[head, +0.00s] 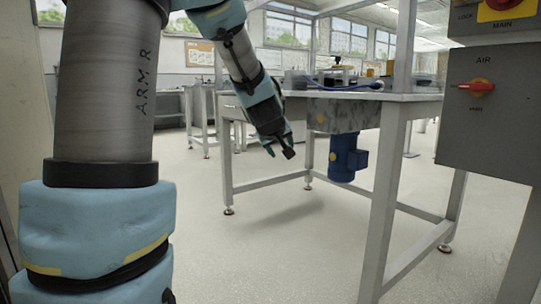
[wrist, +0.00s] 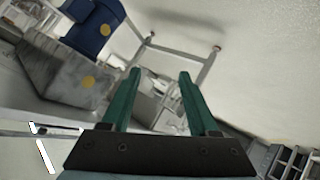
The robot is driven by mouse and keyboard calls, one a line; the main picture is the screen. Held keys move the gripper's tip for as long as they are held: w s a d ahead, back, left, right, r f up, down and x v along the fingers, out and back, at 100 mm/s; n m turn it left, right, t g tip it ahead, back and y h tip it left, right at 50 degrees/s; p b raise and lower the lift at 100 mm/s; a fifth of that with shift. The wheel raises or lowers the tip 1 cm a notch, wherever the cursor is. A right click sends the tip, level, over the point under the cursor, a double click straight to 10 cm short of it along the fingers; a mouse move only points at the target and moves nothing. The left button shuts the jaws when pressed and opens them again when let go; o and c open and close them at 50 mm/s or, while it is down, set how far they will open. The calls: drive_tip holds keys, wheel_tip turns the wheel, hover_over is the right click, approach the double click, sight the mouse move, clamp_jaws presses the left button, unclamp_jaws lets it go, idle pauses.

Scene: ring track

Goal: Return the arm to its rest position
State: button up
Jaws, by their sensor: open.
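My arm comes down from the top of the head view, with a thick link marked "ARM R" at the left.
A grey box with a blue motor (head: 345,158) hangs under the table; the motor also shows in the wrist view (wrist: 93,25). A grey control panel (head: 490,115) with a red knob stands at the right. The floor (head: 250,255) in front is clear.

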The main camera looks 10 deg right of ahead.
drive_tip(key=s+a+f+m+g+y+p, duration=0.2)
drive_tip(key=s+a+g+p, duration=0.3)
drive_tip(key=s+a+p, duration=0.5)
drive_tip(key=s+a+f+m+g+y+p, duration=0.3)
drive_tip(key=s+a, duration=0.5)
drive_tip(key=s, duration=0.6)
wheel_tip(320, 180, up, 36)
drive_tip(key=n+g+h+p, duration=0.1)
drive_tip(key=p, duration=3.3)
drive_tip(key=shift+w+d+p, duration=0.15)
drive_tip(key=shift+w+p, duration=0.2)
drive_tip(key=shift+p, duration=0.05)
drive_tip(key=shift+c, duration=0.3)
